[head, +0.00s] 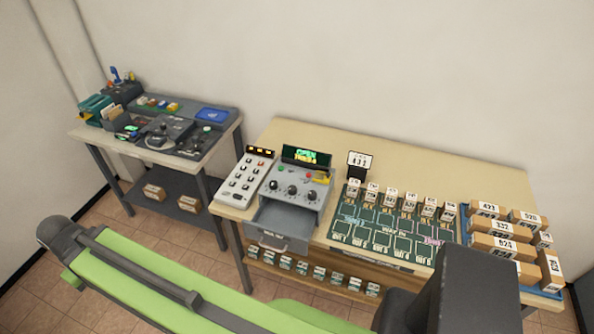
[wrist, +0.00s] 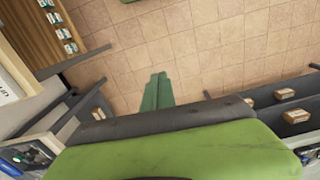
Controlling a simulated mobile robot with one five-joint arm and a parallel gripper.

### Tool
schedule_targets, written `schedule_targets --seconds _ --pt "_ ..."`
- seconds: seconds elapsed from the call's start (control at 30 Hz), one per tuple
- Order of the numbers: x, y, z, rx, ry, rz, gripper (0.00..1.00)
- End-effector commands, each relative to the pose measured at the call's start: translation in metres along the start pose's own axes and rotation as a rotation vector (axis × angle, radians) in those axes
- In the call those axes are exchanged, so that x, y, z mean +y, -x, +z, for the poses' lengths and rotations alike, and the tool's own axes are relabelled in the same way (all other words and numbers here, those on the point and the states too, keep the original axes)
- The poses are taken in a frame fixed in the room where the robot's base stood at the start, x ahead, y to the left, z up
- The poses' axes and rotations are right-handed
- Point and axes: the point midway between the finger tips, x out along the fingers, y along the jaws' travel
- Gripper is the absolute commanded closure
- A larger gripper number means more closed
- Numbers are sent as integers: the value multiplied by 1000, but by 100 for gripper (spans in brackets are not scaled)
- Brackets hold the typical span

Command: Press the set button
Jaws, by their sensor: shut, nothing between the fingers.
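In the head view a grey control box (head: 291,187) stands on the right table. It has a lit green display (head: 306,155), several dark knobs and small coloured buttons, one green and one red. An open grey drawer (head: 283,222) sits below its panel. A pale keypad (head: 247,178) with several white keys and a small amber display stands just left of it. I cannot read which button is marked set. My gripper (wrist: 157,91) shows in the wrist view as two green fingers together, shut and empty, above the tiled floor and away from the panels. It cannot be made out in the head view.
The right table (head: 475,179) also holds a green slot board (head: 388,243) with small tagged items and a blue tray (head: 552,292) of numbered boxes. A left table (head: 217,134) carries dark equipment, with boxes on its lower shelf. The wall behind is bare.

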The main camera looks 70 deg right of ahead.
Motion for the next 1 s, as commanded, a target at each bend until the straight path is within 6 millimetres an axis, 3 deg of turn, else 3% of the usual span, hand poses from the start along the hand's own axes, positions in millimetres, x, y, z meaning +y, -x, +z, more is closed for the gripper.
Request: schedule_targets --seconds 0.27,0.37,0.43,0.47,0.6,0.73,0.87,1.0 --pt "1 0 0 1 -2 1 100" --pt "18 0 -4 13 -31 14 100" --pt "43 -1 -8 32 -77 38 100" --pt "58 -1 -11 43 -103 51 100" --pt "154 0 -14 102 -255 137 100" --pt "246 3 -1 148 -389 227 100" --pt "334 9 26 185 -516 320 100" --pt "423 17 70 211 -642 425 100"
